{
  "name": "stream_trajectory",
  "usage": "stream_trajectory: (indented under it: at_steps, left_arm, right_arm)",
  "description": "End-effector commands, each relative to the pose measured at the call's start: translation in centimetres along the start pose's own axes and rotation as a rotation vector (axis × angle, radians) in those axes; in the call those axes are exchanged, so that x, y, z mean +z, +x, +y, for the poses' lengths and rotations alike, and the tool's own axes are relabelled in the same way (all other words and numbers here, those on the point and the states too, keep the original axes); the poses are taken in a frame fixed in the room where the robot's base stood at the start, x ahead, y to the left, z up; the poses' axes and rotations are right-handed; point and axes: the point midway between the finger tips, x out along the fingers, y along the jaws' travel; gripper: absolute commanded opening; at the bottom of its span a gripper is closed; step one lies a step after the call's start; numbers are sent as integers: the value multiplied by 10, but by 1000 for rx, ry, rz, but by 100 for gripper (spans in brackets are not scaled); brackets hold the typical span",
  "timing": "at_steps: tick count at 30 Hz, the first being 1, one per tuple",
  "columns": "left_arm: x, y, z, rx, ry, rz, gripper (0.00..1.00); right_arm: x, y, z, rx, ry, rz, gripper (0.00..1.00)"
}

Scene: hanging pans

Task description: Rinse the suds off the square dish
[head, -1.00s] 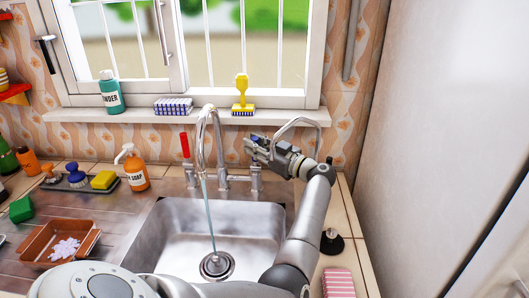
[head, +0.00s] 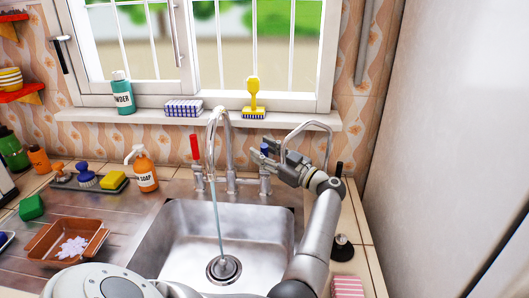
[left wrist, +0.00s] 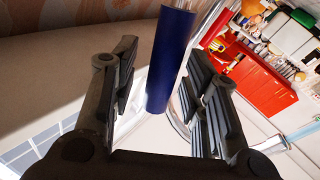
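The brown square dish (head: 46,256) lies on the counter left of the sink (head: 160,250), with a white patch of suds (head: 73,247) in it. Water (head: 217,205) runs from the tap (head: 219,125) into the sink. The tap has a red lever (head: 195,150) on the left and a blue lever (head: 264,149) on the right. My left gripper (head: 266,158) is open at the blue lever. In the left wrist view the blue lever (left wrist: 170,62) stands between the spread fingers; I cannot tell whether they touch it. My right gripper is not in view.
An orange soap bottle (head: 143,168), a yellow sponge (head: 112,181) and brushes stand behind the dish. A green sponge (head: 31,208) lies to its left. A black stopper (head: 342,246) and a pink striped cloth (head: 347,287) are right of the sink. The sink is empty.

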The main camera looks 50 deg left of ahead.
Motion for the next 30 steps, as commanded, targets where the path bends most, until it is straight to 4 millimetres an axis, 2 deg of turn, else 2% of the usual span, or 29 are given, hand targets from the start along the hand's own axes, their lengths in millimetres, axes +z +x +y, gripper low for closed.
stream_trajectory:
  at_steps: [5, 8, 11, 21, 25, 30]
  left_arm:
    - [0, -1, 0, 0, 0, 0, 42]
    - [1, -8, 0, 1, 0, -2, 42]
    - [1, -24, 1, 3, 0, -3, 42]
    - [1, -94, 0, 2, 2, -3, 42]
    - [0, -111, 0, 1, 1, -1, 42]
    - [0, -120, 0, 0, 0, 0, 42]
  right_arm:
    - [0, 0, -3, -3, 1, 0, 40]
    - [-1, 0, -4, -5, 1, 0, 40]
    - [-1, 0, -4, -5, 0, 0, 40]
    - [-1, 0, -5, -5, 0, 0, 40]
    - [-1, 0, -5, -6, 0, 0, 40]
    - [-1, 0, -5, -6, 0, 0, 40]
